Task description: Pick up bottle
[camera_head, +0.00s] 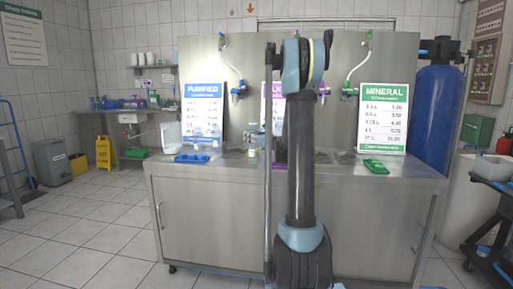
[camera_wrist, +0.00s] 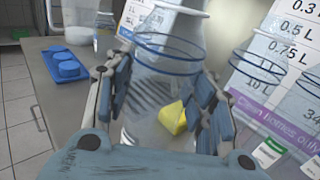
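A clear bottle (camera_wrist: 150,98) with a blue ring near its top stands between the fingers of my gripper (camera_wrist: 165,92) in the wrist view. The fingers are spread, one on each side of the bottle. Whether the pads touch it I cannot tell. A small yellow piece (camera_wrist: 173,118) shows in or through the clear body. In the head view, a small pale bottle shape (camera_head: 252,141) shows on the counter, left of my arm. My gripper cannot be made out clearly there.
The steel counter (camera_head: 205,205) carries a blue tray (camera_head: 192,158), a green tray (camera_head: 375,166), a "PURIFIED" sign (camera_head: 202,112) and a "MINERAL" sign (camera_head: 383,117). Another clear vessel with a blue ring (camera_wrist: 257,62) is close at right in the wrist view. Taps hang above.

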